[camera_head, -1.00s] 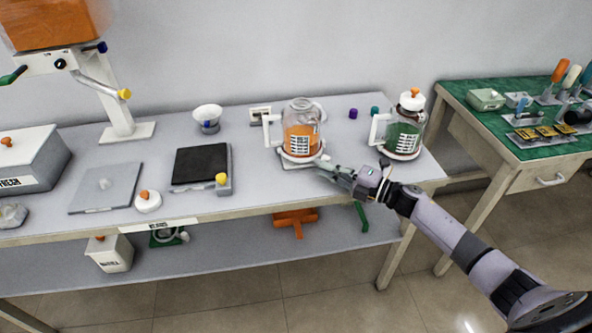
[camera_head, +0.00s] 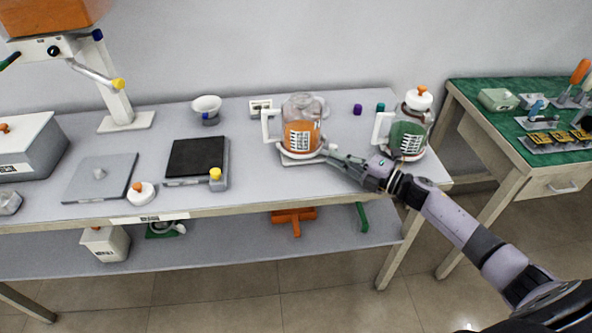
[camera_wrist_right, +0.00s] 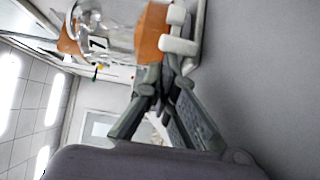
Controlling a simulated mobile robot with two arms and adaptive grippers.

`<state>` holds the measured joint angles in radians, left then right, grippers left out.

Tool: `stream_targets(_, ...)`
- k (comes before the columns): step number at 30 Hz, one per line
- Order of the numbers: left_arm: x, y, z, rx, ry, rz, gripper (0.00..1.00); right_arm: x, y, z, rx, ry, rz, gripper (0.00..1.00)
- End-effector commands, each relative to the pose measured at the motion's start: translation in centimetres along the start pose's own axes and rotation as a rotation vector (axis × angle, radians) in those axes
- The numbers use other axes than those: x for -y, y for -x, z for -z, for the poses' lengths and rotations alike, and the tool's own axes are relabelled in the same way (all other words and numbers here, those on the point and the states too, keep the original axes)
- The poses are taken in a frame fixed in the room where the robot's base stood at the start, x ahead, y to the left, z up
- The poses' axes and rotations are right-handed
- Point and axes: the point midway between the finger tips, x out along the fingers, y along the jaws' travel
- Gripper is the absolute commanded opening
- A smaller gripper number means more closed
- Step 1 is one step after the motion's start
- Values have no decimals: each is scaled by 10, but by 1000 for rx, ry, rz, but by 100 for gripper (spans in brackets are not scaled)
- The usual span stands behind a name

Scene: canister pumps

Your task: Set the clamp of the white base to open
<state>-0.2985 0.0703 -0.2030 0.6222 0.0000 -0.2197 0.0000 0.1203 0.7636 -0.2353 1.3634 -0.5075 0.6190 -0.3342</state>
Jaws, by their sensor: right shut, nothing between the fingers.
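The white base (camera_head: 291,160) sits on the table under a clear canister (camera_head: 301,128) with orange contents and a white handle on its left side. My right gripper (camera_head: 328,155) is shut and empty, with its fingertips at the right front edge of the base. In the right wrist view, the shut fingertips (camera_wrist_right: 160,75) are close to a white lever-like part (camera_wrist_right: 178,45) of the base, beside the orange of the canister. I cannot tell whether they touch it. The clamp's position is not clear in these frames. My left gripper is not in view.
A second canister (camera_head: 408,130) with green contents and a white lid stands close behind my right arm. A black-topped scale (camera_head: 197,157) stands left of the base. A white bowl (camera_head: 207,105) stands further back. The table between scale and base is clear.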

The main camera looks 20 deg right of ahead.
Motion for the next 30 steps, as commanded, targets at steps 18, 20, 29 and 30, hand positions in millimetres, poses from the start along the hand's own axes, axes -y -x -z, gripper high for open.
stream_targets(18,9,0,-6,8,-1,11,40,1,8,-1,3,0,2,0)
stream_targets(20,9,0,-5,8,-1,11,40,2,15,-1,3,-1,4,0)
stream_targets(29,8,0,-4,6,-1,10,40,2,77,0,2,-2,5,0)
stream_targets(30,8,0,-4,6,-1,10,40,2,85,0,2,-1,6,0)
